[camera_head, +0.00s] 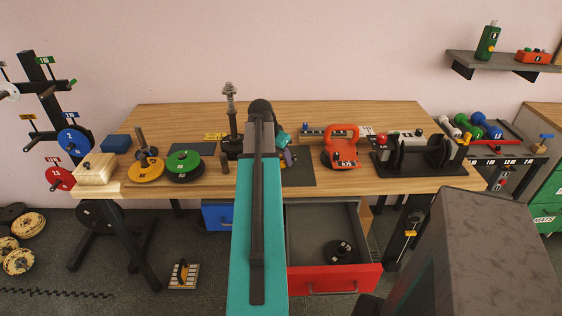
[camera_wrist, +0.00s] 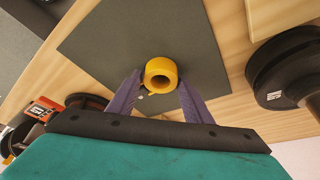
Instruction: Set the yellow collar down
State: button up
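The yellow collar (camera_wrist: 160,74), a short ring with a dark bore, shows in the wrist view between the tips of my gripper's two purple fingers (camera_wrist: 160,82). The fingertips lie close against its two sides, and my gripper looks shut on it. The dark grey mat (camera_wrist: 200,50) is behind the collar; I cannot tell whether the collar touches it. In the head view my gripper (camera_head: 287,157) is over the right part of the bench, above the dark mat (camera_head: 303,173). My arm hides much of that spot, and I cannot make out the collar there.
The wooden bench (camera_head: 340,112) carries a black post stand (camera_head: 231,125) to the left and a red-orange kettlebell-like piece (camera_head: 341,150) to the right. A black dumbbell rack (camera_head: 420,160) stands farther right. A red-fronted drawer (camera_head: 335,280) is open below the bench.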

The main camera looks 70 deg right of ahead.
jog(key=c, duration=0.8)
jog(key=shift+r, duration=0.15)
jog(key=shift+r+b, duration=0.5)
jog(key=shift+r, duration=1.15)
jog(key=w+a, duration=0.1)
jog(key=a, duration=0.4)
jog(key=w+a+r+b, duration=0.1)
jog(key=a, duration=0.4)
jog(key=w+a+b, duration=0.1)
jog(key=w+a, duration=0.1)
jog(key=a, duration=0.3)
jog(key=shift+a+r, duration=0.2)
jog(key=shift+a, duration=0.1)
